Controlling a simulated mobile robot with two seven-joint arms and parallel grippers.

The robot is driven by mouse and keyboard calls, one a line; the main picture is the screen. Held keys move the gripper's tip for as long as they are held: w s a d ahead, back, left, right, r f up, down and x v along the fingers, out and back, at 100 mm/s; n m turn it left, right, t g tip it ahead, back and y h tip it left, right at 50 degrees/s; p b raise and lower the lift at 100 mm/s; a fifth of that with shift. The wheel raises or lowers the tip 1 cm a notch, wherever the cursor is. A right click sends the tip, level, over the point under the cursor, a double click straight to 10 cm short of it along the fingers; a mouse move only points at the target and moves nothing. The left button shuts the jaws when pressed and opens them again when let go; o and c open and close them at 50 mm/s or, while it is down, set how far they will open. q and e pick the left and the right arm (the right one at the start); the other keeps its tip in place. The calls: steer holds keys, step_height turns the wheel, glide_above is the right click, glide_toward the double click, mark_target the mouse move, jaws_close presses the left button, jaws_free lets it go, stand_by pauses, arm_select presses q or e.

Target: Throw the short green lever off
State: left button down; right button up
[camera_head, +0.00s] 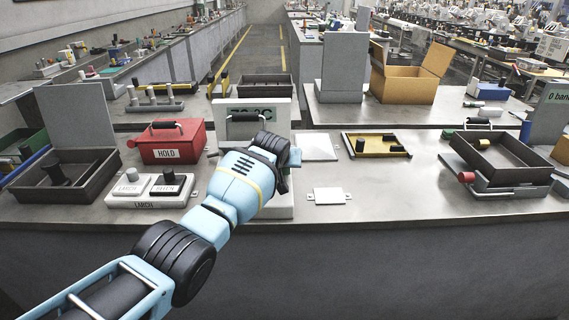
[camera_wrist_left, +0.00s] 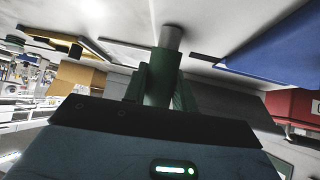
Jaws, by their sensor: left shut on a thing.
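My left gripper (camera_head: 287,158) is in front of the white unit (camera_head: 285,112) with a green display, at the middle of the bench. My forearm and hand hide the lower part of that unit and the lever in the head view. In the left wrist view, a short dark green lever (camera_wrist_left: 160,78) with a grey end stands between the fingers of the left gripper (camera_wrist_left: 161,88), which are shut on it. I cannot tell from these views which way the lever is set. My right gripper is not in view.
Left of the hand are a red HOLD box (camera_head: 172,150) and a white two-switch panel (camera_head: 146,190). To the right are a flat white plate (camera_head: 317,148), a yellow tray (camera_head: 352,154) and a dark tray (camera_head: 518,178). The bench front between the small plate and dark tray is clear.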

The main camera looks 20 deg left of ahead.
arm_select(q)
steer(key=shift+w+g, duration=0.15)
steer(key=shift+g, duration=0.15)
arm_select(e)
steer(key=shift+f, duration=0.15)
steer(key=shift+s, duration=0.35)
arm_select(q)
steer(key=c, duration=1.1)
jaws_free()
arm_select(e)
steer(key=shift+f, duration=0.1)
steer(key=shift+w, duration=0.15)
arm_select(q)
steer(key=shift+r, duration=0.2)
steer(key=p+v, duration=0.4)
steer(key=v, duration=0.3)
steer(key=shift+s+a+r, duration=0.1)
steer(key=shift+s, duration=0.2)
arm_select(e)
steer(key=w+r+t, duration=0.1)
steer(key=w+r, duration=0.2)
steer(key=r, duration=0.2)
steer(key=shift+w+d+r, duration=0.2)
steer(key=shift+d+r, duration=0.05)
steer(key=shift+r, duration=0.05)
